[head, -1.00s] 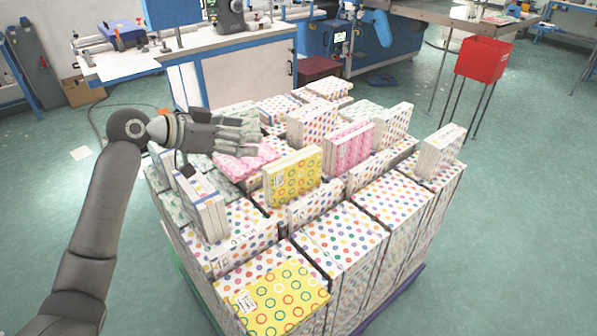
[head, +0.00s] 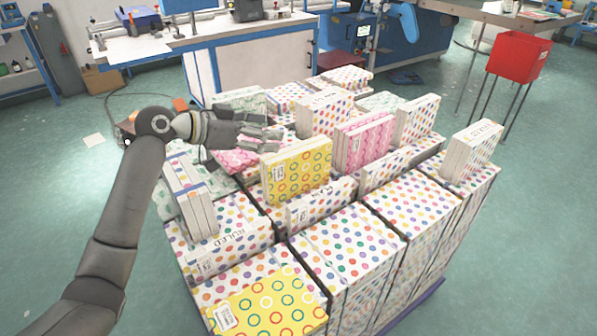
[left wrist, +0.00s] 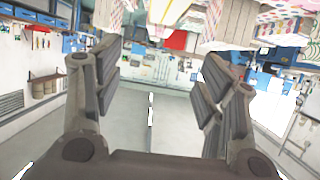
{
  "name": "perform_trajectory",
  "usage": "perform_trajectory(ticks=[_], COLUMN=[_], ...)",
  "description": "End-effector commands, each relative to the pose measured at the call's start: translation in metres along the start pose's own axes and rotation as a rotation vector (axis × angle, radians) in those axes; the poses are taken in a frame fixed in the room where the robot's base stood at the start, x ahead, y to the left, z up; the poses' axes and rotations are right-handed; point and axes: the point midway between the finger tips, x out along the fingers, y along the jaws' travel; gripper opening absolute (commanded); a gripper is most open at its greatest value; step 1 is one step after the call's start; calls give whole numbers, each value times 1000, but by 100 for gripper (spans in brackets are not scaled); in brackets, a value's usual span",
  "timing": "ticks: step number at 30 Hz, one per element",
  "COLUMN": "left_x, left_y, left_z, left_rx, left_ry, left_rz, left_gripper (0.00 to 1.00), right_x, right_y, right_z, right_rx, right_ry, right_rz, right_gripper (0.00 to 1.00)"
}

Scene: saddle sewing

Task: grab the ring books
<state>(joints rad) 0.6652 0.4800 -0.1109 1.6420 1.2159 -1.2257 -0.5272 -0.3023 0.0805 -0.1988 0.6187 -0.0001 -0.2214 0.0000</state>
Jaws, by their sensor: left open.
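A yellow book with coloured rings (head: 298,172) stands upright near the middle of the stacks. Another yellow ring-patterned book (head: 268,308) lies flat on the front stack. My left gripper (head: 272,133) reaches in from the left, just behind and above the upright yellow book's left end. It appears apart from the book. In the left wrist view its fingers (left wrist: 155,75) are spread with nothing between them, and book stacks show along the top edge. My right gripper is not in view.
Dotted book stacks fill the middle. A pink book (head: 365,143) and white dotted books (head: 325,112) stand upright around the yellow one. White books (head: 190,192) stand at the left below my arm. A red bin (head: 518,58) is at the back right. Floor at right is clear.

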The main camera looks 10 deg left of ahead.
Motion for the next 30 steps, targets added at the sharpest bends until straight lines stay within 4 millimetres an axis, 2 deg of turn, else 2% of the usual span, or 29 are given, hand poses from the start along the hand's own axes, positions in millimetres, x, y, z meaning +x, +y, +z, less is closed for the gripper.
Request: perform_trajectory(ticks=[1, 7, 10, 17, 24, 30], left_x=[5, 20, 35, 52, 86, 94], left_y=[0, 0, 0, 0, 0, 0], left_z=[13, 50, 44, 44, 44, 45], left_rx=[-6, -4, -2, -1, -2, 0], left_ry=[-3, -2, 3, 1, 2, 0], left_rz=[2, 0, 0, 0, 1, -1], left_gripper=[65, 65, 65, 65, 65, 65], right_x=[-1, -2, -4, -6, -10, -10], right_y=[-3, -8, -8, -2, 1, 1], right_z=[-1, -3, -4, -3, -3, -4], right_rx=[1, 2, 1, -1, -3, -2], right_ry=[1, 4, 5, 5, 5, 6], right_rz=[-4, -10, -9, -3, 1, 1], right_gripper=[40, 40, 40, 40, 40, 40])
